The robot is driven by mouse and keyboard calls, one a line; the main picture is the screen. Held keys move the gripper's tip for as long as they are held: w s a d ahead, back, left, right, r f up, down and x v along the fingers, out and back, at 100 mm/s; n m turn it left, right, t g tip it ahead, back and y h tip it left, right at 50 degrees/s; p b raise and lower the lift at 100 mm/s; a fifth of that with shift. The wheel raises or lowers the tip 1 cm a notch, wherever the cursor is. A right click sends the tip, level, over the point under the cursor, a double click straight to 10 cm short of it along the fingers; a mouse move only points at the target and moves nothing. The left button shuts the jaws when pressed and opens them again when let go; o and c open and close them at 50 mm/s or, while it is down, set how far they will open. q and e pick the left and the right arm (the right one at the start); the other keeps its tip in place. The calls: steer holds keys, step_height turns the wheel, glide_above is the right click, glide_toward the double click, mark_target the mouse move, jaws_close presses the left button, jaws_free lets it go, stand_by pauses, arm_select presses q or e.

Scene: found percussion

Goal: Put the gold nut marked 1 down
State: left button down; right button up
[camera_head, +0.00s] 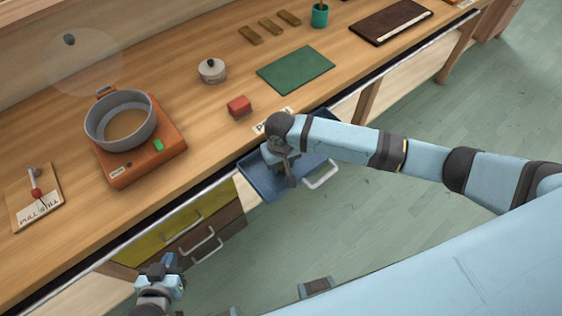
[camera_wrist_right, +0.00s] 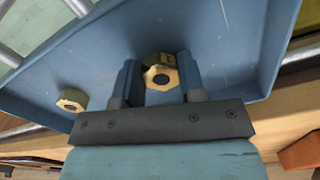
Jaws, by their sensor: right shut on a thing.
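My right gripper (camera_wrist_right: 160,78) is shut on a gold nut (camera_wrist_right: 161,76) with a dark hole, over the blue drawer (camera_wrist_right: 230,45). A small dark mark on the nut's side is too small to read. I cannot tell whether the nut touches the drawer floor. A second gold nut (camera_wrist_right: 71,100) lies in the drawer, to the left in the wrist view. In the head view my right gripper (camera_head: 290,178) reaches into the open blue drawer (camera_head: 258,182), and the nuts are hidden. My left gripper (camera_head: 165,266) is low at the left, away from the drawer; its jaw opening is unclear.
A shut yellow drawer (camera_head: 190,220) is at the left. The drawer's handle (camera_head: 322,177) sticks out.

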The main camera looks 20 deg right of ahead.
steer(key=o, duration=1)
step_height(320, 180, up, 12)
steer(key=shift+r, duration=0.1)
stand_by(0.5)
